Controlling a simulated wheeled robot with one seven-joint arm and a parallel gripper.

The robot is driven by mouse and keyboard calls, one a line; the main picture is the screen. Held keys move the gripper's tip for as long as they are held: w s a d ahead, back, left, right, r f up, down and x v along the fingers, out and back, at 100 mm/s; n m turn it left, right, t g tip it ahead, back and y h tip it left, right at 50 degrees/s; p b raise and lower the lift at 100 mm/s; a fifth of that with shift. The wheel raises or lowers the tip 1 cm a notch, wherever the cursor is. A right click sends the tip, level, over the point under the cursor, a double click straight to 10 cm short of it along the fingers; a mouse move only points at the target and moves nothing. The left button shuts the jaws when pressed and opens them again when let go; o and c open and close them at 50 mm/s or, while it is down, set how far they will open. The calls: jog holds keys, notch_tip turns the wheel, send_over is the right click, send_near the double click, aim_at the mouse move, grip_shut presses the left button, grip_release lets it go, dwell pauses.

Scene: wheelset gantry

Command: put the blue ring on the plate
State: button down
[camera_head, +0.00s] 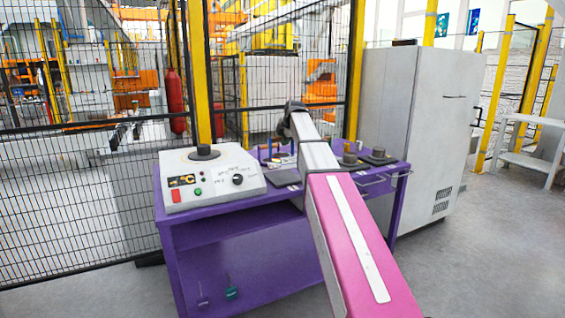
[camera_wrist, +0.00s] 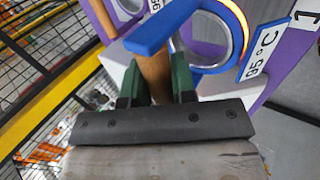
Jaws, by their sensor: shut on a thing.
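In the wrist view my gripper (camera_wrist: 156,92) has two green fingers shut on a brown upright handle (camera_wrist: 154,70). A blue bar (camera_wrist: 163,27) lies across the top of this handle. A blue ring (camera_wrist: 213,69) shows just beyond the right finger, with a bright metal inside and an orange glow along its right edge. I cannot tell whether the handle is joined to the ring. I cannot make out which thing is the plate.
A "95 °C" label (camera_wrist: 264,50) stands beside the ring. A white control box (camera_head: 212,180) is on the table's left, dark round pieces (camera_head: 350,158) on its right. A mesh fence (camera_head: 70,200) stands behind, a grey cabinet (camera_head: 425,130) to the right.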

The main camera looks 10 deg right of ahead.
notch_tip(320, 180, down, 8)
jog(key=shift+r, duration=0.2)
dwell(0.3)
jog(key=c, duration=0.9)
grip_release()
jog(key=shift+f, duration=0.1)
jog(key=shift+c, duration=0.2)
jog(key=v, duration=1.2)
jog(key=shift+s, duration=0.1)
